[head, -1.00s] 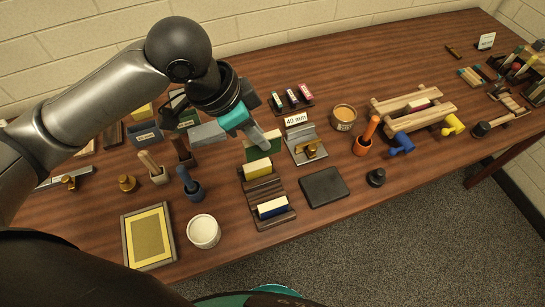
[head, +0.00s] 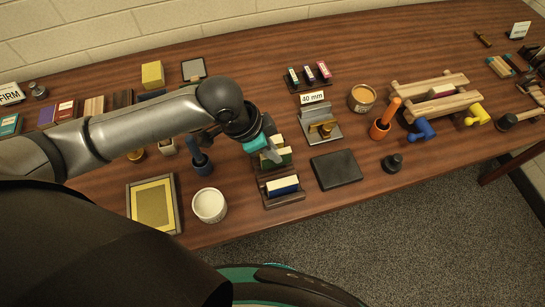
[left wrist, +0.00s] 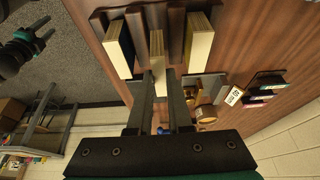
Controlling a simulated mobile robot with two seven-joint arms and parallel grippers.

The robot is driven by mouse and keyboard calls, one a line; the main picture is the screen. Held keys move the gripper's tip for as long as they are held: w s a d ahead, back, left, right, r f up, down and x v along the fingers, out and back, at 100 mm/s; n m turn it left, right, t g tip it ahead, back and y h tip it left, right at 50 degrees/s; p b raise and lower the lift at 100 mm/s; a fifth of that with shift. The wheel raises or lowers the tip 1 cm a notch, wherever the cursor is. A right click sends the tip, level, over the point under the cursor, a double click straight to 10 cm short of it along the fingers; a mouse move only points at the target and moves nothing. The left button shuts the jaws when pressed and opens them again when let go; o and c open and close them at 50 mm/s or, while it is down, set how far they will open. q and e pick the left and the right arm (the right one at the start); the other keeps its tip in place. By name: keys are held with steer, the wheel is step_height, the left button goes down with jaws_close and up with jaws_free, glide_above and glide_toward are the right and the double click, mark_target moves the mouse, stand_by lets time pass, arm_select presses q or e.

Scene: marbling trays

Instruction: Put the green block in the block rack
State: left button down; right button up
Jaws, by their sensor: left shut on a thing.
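The green block (head: 286,158) is between the fingers of my left gripper (head: 272,156), which is shut on it. It is over the middle of the dark wooden block rack (head: 284,200), between the blue block (head: 283,186) in front and the yellow block (head: 276,141) behind. In the left wrist view the held block (left wrist: 157,48) stands upright between the two fingertips (left wrist: 159,98), with a block on either side. I cannot tell whether it touches the bottom of its slot.
A dark flat plate (head: 336,169) and a metal stand with a brass knob (head: 321,125) lie right of the rack.

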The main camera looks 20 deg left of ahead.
mark_target(273, 166)
arm_select(q)
steer(key=shift+f+b, duration=0.3)
steer(key=shift+f, duration=1.5)
steer(key=shift+f, duration=0.1)
steer(key=c, duration=0.8)
jaws_free()
steer(key=shift+c, duration=0.2)
steer(key=p+v, duration=0.2)
steer(key=v, duration=1)
